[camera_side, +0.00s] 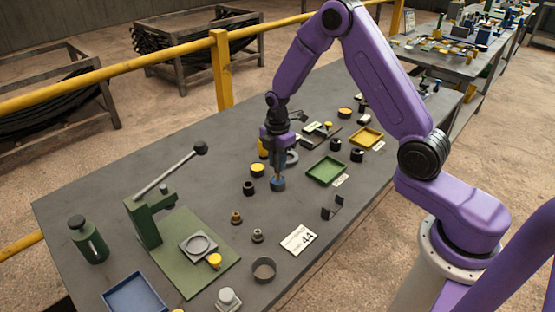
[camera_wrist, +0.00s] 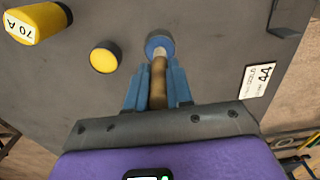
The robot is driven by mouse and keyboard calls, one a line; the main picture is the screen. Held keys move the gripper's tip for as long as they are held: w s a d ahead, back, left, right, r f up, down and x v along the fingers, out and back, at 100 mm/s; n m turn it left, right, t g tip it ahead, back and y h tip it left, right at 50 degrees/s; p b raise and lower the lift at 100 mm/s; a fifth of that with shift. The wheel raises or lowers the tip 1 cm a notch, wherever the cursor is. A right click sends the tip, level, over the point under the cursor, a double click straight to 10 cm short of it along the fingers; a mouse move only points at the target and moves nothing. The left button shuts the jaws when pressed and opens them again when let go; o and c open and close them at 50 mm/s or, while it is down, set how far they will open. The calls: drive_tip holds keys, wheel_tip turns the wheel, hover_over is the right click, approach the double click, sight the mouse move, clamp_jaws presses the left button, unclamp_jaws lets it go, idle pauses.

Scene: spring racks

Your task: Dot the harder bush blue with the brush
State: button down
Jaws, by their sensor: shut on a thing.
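My gripper (camera_side: 278,165) points down over the middle of the table, shut on the brush (camera_wrist: 158,82), whose brown handle shows between the blue fingers in the wrist view. The brush's pale lower end meets a round blue-topped pot (camera_wrist: 159,43), also seen in the side view (camera_side: 278,184); I cannot tell how deep it reaches. Two short black cylinders, one (camera_side: 335,144) and another (camera_side: 357,155), stand by the green tray and look like bushes. A dark one (camera_side: 249,188) stands left of the pot. Which bush is harder I cannot tell.
A yellow-topped pot (camera_wrist: 104,57) stands beside the blue one. A yellow piece marked 70 A (camera_wrist: 38,22) is beyond it. A green tray (camera_side: 325,170), a card marked 44 (camera_side: 298,238), a green lever press (camera_side: 150,220) and a blue tray (camera_side: 135,297) share the table.

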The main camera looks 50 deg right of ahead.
drive_tip(key=shift+f, duration=0.4)
idle(1.2)
drive_tip(key=shift+r, duration=3.55)
